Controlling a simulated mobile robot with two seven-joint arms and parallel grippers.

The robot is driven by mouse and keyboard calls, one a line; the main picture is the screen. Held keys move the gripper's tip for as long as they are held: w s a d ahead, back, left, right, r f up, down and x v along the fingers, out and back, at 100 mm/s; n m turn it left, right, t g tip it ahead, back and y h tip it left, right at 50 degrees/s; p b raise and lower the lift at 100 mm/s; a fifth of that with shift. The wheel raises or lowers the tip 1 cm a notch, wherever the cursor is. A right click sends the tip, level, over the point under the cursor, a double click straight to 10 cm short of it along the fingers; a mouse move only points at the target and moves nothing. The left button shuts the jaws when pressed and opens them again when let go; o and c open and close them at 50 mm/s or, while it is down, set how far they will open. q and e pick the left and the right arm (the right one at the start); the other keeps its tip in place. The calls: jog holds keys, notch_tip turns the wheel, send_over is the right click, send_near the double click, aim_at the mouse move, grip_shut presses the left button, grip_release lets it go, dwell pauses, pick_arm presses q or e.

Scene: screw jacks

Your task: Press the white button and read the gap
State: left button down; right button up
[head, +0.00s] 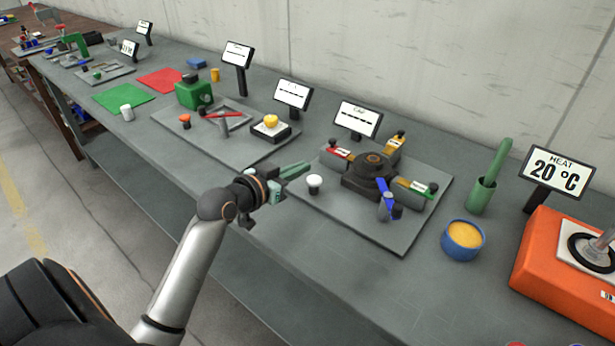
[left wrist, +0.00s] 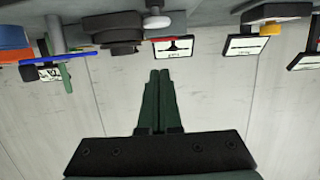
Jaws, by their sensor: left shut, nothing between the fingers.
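The white button (head: 315,182) is a small white cap on the front left of a grey plate (head: 375,228). It also shows at the top of the left wrist view (left wrist: 157,20). On the plate stands a dark round hub (head: 371,166) with red, yellow, green and blue arms. Behind it a tilted display (head: 358,118) shows writing too small to read; it shows in the left wrist view (left wrist: 173,46). My left gripper (head: 307,167) is shut and empty, its green fingertips just left of the button; whether they touch it I cannot tell. My right gripper is out of view.
A blue cup (head: 463,240) with yellow contents, a green holder (head: 483,192) and an orange heater (head: 560,255) stand to the right. Left is another plate with a yellow knob (head: 271,121). The bench front near my arm is clear.

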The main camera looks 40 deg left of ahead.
aim_at(314, 181)
pick_arm(q)
jog(key=w+f, duration=0.3)
jog(key=shift+d+f, duration=0.15)
jog(key=shift+f, duration=0.8)
